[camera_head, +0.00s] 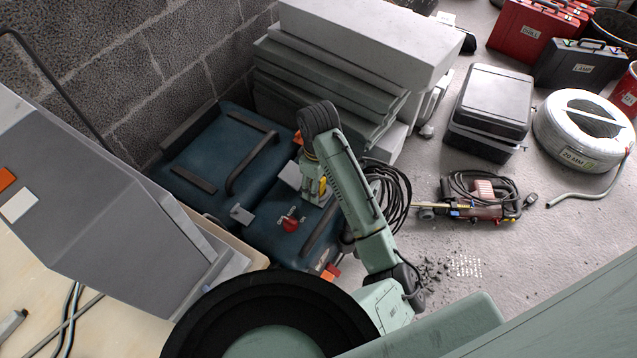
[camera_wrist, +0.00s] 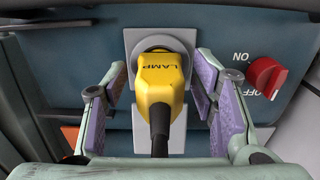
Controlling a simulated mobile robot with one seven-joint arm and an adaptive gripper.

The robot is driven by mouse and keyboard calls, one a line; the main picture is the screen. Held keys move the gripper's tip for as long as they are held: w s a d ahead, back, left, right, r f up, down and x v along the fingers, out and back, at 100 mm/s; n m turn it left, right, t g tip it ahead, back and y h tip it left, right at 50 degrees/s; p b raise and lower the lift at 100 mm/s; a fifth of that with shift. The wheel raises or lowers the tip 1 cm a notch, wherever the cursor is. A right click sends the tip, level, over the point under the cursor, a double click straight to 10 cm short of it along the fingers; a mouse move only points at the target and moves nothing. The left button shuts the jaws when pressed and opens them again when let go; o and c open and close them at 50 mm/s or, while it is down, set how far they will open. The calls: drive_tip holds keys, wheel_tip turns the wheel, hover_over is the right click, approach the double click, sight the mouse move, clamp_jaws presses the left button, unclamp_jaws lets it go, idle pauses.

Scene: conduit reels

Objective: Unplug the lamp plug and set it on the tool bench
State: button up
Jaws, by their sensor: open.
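The yellow lamp plug (camera_wrist: 160,82), marked LAMP, sits in a socket on a grey plate (camera_wrist: 190,38) on the blue-green box (camera_head: 225,150). Its black cable runs down toward the camera. My gripper (camera_wrist: 162,72) is open, with one purple-padded finger on each side of the plug. Small gaps show between the pads and the plug. In the camera_head view my gripper (camera_head: 318,182) is over the box, and the plug is mostly hidden there. A pale wooden surface (camera_head: 110,325) at lower left may be the tool bench; I cannot tell for sure.
A red ON/OFF switch (camera_wrist: 266,76) is close to the right finger. Grey slabs (camera_head: 330,75) stand behind the box. A cable coil (camera_head: 390,195), a tool with a cord (camera_head: 485,205) and a black case (camera_head: 492,105) lie to the right. A large grey housing (camera_head: 110,190) stands at left.

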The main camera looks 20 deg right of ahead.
drive_tip(key=shift+c, duration=0.2)
clamp_jaws()
idle(0.7)
drive_tip(key=shift+r+p, duration=0.2)
drive_tip(key=shift+p, duration=0.15)
drive_tip(key=shift+r+p, duration=2.85)
drive_tip(key=shift+p, duration=0.25)
